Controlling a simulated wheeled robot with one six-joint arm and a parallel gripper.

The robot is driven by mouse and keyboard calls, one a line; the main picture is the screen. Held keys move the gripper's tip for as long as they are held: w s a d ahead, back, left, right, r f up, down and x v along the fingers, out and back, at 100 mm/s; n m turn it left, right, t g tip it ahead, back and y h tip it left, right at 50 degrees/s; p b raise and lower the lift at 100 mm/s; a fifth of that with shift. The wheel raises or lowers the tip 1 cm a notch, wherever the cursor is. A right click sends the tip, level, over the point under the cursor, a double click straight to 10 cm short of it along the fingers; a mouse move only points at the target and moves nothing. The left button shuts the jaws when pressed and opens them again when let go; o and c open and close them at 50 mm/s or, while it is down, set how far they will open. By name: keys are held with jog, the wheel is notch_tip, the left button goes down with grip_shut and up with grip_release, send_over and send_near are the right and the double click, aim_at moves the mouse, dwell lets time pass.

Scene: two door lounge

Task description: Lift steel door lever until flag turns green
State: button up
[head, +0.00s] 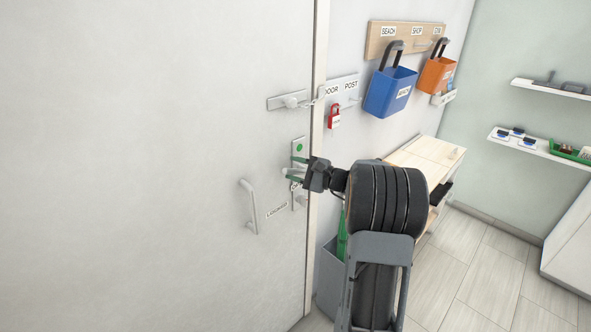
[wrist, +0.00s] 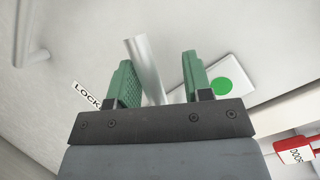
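The steel door lever (wrist: 145,62) is a pale round bar that runs between my gripper's two green fingers in the wrist view. My gripper (head: 297,170) is at the lock plate (head: 298,201) on the door, with its fingers apart. In the wrist view my gripper (wrist: 162,80) has one finger on each side of the lever. The lever looks nearer the left finger, and a gap shows toward the right one. The round flag (head: 299,147) above the lever is green, and it also shows green in the wrist view (wrist: 222,87). My gripper hides part of the lever in the head view.
A vertical door handle (head: 250,206) is left of the lock plate. A latch (head: 290,101) and a red padlock (head: 334,116) are above. Blue (head: 390,92) and orange (head: 436,74) buckets hang at the right. A grey bin (head: 332,272) and wooden bench (head: 425,157) stand near my arm.

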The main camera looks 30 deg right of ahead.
jog(key=r+b+v, duration=0.1)
jog(key=b+v, duration=0.2)
jog(key=v, duration=1)
jog(key=shift+s+d+f, duration=0.25)
jog(key=shift+d+f, duration=0.05)
jog(key=shift+f, duration=0.25)
